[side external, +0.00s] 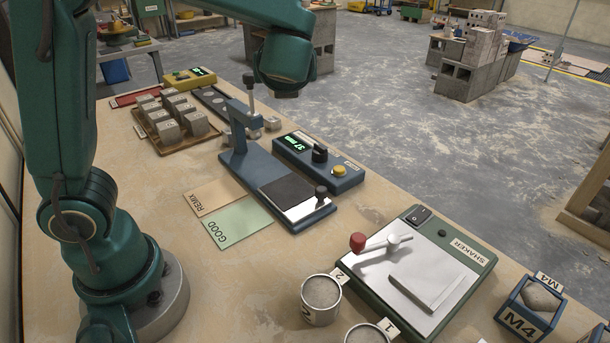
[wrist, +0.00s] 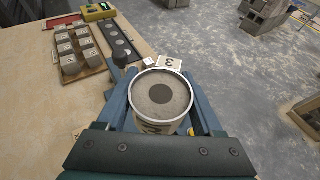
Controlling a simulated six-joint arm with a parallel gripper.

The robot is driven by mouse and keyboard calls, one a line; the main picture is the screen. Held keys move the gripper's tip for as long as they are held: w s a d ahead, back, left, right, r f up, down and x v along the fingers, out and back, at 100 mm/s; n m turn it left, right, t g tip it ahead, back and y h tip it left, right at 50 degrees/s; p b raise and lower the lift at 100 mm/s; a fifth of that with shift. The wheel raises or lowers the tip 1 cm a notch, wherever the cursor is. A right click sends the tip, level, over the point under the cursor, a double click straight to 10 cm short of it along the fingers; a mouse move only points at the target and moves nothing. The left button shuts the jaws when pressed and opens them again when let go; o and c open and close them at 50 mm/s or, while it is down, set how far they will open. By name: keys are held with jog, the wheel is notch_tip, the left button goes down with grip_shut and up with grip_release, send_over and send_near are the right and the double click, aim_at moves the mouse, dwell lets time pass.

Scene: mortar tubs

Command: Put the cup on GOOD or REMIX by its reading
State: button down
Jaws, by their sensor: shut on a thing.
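The cup (wrist: 165,125), pale-rimmed and filled with grey mortar, shows a dark round spot in its surface in the wrist view. My gripper (wrist: 162,105) is shut on it, with blue fingers on both sides. Neither this cup nor my fingers can be made out in the side view. The reader box (side external: 318,162) shows a green "37 mm" and has a black knob and a yellow button. The tan REMIX pad (side external: 218,194) and the green GOOD pad (side external: 240,224) lie side by side, both bare.
The blue stand (side external: 246,165) rises beside the pads. Cups tagged 2 (side external: 320,300) and 1 (side external: 365,336) stand by the green shaker (side external: 425,270). A tray of cubes (side external: 170,128) sits farther back. A white tag marked 3 (wrist: 172,63) shows beyond the held cup.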

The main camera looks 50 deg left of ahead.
jog(key=s+a+n+g+y, duration=0.1)
jog(key=s+a+n+g, duration=0.5)
jog(key=s, duration=0.6)
jog(key=s+a+n+g+y, duration=0.1)
jog(key=s+a+n+g, duration=0.25)
jog(key=s+a, duration=0.7)
send_over(214, 187)
jog(key=shift+m+g, duration=0.25)
notch_tip(214, 187, down, 18)
jog(key=shift+f, duration=2.2)
jog(key=shift+f, duration=0.15)
jog(key=shift+c, duration=0.2)
grip_release()
